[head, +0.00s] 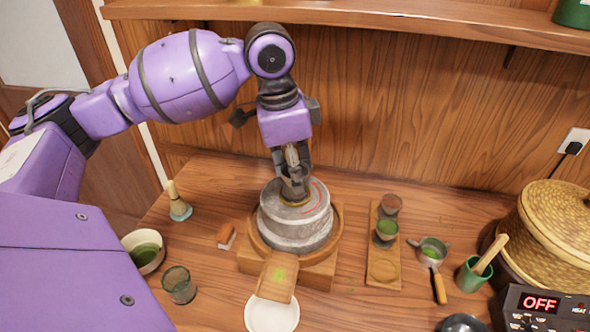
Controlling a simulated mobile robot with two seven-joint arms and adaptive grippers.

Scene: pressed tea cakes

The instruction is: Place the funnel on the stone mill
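The stone mill (295,233) is a round grey stone with a red mark on top. It stands in a round wooden tray on a square wooden base, in the middle of the table. My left gripper (295,185) points down at the centre of the mill's top. A small grey piece with a brownish rim (297,203) shows at the fingertips, on or just above the stone. It may be the funnel, but the fingers hide much of it. I cannot tell whether the fingers are closed on it. My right gripper is not in view.
A wooden chute (277,276) slopes from the mill over a white bowl (272,314). A whisk (178,203), a brush (226,236) and a glass (179,284) stand left. A wooden tray (384,272) with cups, a strainer (432,252) and a steamer (553,233) stand right. A shelf hangs above.

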